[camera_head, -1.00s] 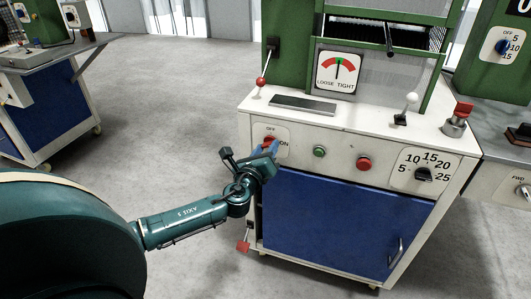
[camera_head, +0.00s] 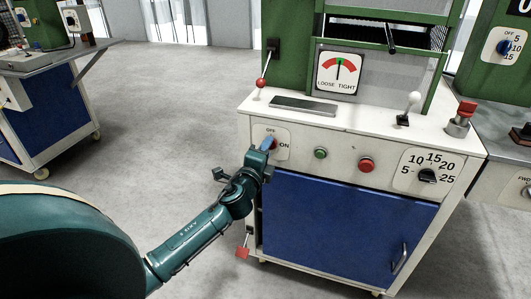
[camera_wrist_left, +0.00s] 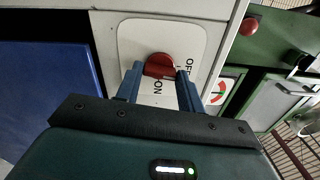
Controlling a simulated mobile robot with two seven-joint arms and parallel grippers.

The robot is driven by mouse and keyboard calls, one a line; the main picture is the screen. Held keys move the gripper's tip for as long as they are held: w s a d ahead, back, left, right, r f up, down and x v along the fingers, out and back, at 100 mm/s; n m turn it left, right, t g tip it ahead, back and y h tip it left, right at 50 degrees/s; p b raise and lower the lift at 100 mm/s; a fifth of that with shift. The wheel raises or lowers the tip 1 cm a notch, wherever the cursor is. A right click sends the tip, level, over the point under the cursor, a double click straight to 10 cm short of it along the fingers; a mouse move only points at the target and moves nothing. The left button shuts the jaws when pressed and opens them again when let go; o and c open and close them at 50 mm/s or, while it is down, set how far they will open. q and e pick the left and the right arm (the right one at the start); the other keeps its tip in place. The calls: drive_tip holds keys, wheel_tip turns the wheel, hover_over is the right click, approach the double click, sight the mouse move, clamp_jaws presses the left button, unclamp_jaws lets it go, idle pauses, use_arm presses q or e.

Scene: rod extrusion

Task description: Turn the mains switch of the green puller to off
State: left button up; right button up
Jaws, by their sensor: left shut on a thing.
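The green puller (camera_head: 289,60) has a white front panel. Its mains switch is a red knob (camera_wrist_left: 159,65) on a white plate (camera_wrist_left: 135,38) marked OFF at the top and ON at the right in the head view. My left gripper (camera_head: 268,147) is at the switch. In the left wrist view its two blue fingers (camera_wrist_left: 157,84) are shut on the red knob, one on each side. In the head view the fingers hide most of the knob, and I cannot tell which mark it points at. My right gripper is not in view.
Right of the switch are a green button (camera_head: 320,153), a red button (camera_head: 365,165) and a black dial (camera_head: 427,176). A red-knobbed lever (camera_head: 260,83) stands above the switch. A blue door (camera_head: 340,228) is below. Grey floor is open to the left.

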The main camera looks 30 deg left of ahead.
use_arm(q)
drive_tip(key=shift+n, duration=0.8)
drive_tip(key=o, duration=1)
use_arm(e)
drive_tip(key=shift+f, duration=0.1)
use_arm(q)
drive_tip(key=v, duration=1.3)
drive_tip(key=shift+p, duration=0.35)
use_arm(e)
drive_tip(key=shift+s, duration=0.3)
use_arm(q)
drive_tip(key=shift+s+a, duration=0.1)
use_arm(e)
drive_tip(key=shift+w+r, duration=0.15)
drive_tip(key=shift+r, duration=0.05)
